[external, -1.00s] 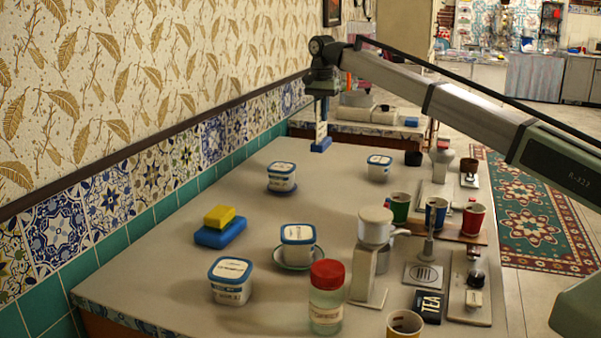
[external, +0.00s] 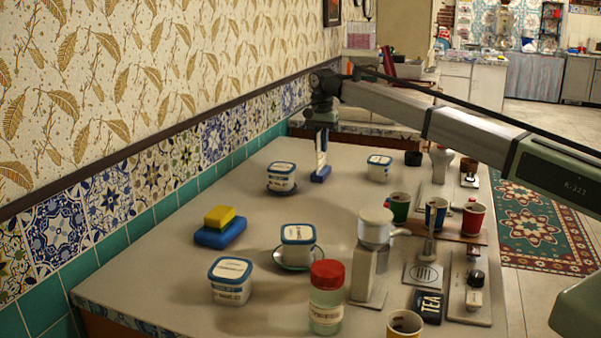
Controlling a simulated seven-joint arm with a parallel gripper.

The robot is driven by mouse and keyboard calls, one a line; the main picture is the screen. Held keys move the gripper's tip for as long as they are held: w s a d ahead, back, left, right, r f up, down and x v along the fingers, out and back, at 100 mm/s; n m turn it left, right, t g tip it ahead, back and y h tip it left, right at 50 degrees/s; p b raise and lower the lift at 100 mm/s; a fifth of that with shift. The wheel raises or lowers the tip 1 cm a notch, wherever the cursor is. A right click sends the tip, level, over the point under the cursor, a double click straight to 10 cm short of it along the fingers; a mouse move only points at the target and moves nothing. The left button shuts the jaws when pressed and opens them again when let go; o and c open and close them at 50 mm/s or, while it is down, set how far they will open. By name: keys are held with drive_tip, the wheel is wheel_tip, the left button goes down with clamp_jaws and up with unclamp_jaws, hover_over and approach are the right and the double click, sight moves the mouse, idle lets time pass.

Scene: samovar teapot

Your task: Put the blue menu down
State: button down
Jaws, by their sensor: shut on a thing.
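The blue menu (external: 321,174) shows as a blue base with a pale upright panel, near the far end of the counter. My gripper (external: 321,130) is above it, shut on its upper part. The menu is upright, and its base is at or just above the counter top (external: 330,205); I cannot tell whether it touches. The fingertips are small and partly merge with the menu.
Cups, including a green one (external: 399,207), stand further right. The counter just in front of the menu is clear.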

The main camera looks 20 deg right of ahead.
drive_tip(key=shift+f, duration=0.1)
drive_tip(key=c, duration=1.2)
unclamp_jaws()
wheel_tip(320, 180, up, 12)
drive_tip(key=shift+r, duration=0.15)
